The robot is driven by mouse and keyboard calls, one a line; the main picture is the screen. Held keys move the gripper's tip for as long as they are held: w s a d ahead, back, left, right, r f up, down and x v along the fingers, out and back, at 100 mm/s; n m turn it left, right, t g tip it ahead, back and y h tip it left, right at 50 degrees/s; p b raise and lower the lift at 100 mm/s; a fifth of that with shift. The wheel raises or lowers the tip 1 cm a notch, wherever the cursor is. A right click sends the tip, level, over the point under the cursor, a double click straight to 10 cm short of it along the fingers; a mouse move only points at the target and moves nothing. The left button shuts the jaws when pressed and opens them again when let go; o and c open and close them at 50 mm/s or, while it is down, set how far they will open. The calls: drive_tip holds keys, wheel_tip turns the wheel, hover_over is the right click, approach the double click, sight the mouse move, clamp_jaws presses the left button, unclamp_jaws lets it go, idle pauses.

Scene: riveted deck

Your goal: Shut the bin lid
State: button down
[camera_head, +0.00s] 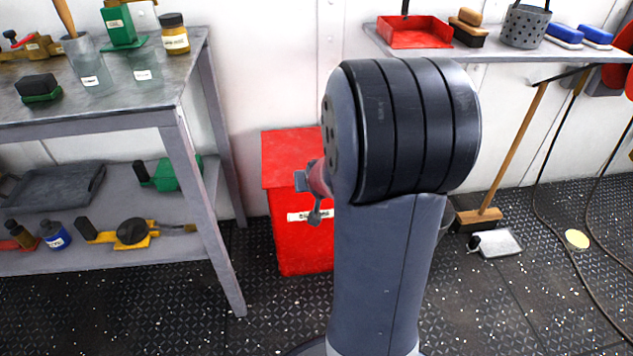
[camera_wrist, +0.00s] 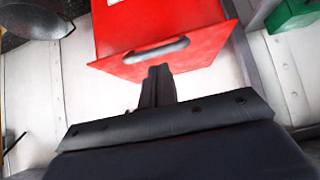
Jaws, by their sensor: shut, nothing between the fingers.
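The red bin (camera_head: 298,245) stands on the floor against the wall, right of the workbench, its right side hidden by my arm. Its red lid (camera_head: 290,155) looks down over the body, with its edge overhanging. I cannot tell whether it is fully seated. In the wrist view the lid (camera_wrist: 200,58) shows with a grey handle (camera_wrist: 157,50), and the bin body (camera_wrist: 150,18) lies beyond. My gripper (camera_wrist: 158,72) is shut and empty, its tips at the lid's edge near the handle. Whether they touch is unclear.
A grey workbench (camera_head: 130,110) with a lower shelf stands at left. A wall shelf (camera_head: 480,50) holds a red dustpan (camera_head: 414,32) and brushes. A broom (camera_head: 480,218) leans at right, with a hanging cable.

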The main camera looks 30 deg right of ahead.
drive_tip(key=s+a, duration=0.3)
drive_tip(key=s, duration=0.4)
drive_tip(key=shift+s, duration=0.25)
drive_tip(key=shift+a+r, duration=0.1)
drive_tip(key=shift+r, duration=0.05)
drive_tip(key=w+d+f+b, duration=0.2)
drive_tip(key=w+d+f, duration=0.2)
drive_tip(key=w, duration=0.5)
drive_tip(key=shift+w+f, duration=0.35)
drive_tip(key=shift+f, duration=0.3)
